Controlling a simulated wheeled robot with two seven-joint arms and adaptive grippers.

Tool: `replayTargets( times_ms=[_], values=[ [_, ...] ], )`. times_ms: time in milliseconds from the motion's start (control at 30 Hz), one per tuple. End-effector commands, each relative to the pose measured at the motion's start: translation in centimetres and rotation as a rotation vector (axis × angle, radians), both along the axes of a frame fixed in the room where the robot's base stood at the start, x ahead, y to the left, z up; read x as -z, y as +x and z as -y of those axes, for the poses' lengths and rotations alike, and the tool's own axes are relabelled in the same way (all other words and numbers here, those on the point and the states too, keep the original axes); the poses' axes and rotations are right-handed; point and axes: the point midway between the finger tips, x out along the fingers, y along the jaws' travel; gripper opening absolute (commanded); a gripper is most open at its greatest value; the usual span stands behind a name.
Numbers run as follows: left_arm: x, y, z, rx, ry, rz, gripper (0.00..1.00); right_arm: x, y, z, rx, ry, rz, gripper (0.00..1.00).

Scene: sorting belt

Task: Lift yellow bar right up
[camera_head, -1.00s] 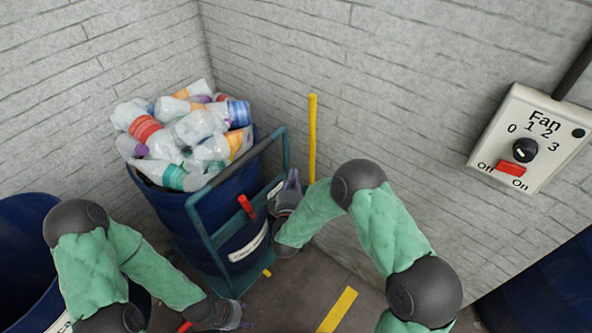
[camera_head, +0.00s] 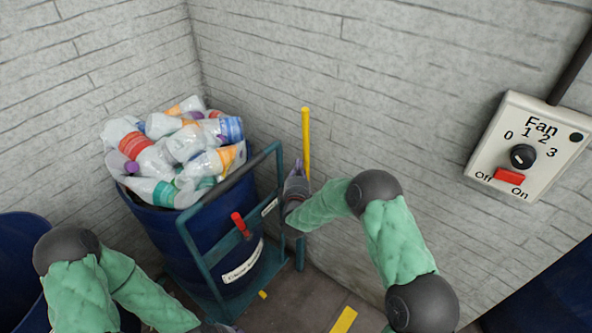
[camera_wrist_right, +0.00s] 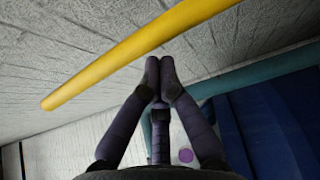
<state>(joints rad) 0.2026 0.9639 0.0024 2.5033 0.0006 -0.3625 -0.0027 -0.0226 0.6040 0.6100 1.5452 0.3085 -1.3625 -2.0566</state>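The yellow bar (camera_head: 306,140) stands upright beside the brick wall, behind the blue cart. It also crosses the top of the right wrist view as a thick slanted bar (camera_wrist_right: 130,53). My right gripper (camera_head: 297,178) is by the bar's lower visible part, which it partly hides. In the right wrist view its two fingertips (camera_wrist_right: 160,70) are together with nothing seen between them, right beside the bar; I cannot tell whether they touch it. My left gripper (camera_head: 218,327) is cut off at the bottom edge, and its fingers cannot be made out.
A blue bin (camera_head: 170,225) heaped with plastic bottles (camera_head: 185,140) stands on a teal-framed cart (camera_head: 200,262) with a red handle (camera_head: 240,225). A fan switch box (camera_head: 528,145) is on the right wall. Another blue bin (camera_head: 18,270) is at the left.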

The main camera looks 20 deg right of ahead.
Motion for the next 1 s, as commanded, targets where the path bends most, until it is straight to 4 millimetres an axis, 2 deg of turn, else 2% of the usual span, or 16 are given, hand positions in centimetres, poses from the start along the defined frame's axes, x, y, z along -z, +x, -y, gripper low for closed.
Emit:
replayTargets(
  times_ms=[267, 533, 1000],
  values=[
    [0.0, 0.0, 0.0, 0.0, 0.0, 0.0, 0.59, -0.1, 0.2, 0.3, 0.001, 0.001, 0.001, 0.0],
    [0.5, 0.0, 0.0, 0.0, 0.0, 0.0, 0.59, -0.4, 2.2, 2.9, 0.002, 0.0, 0.0, 0.0],
    [0.6, 0.0, 0.0, 0.0, 0.0, 0.0, 0.59, -0.5, 2.3, 2.9, 0.0, 0.0, 0.0, 0.0]
  ],
)
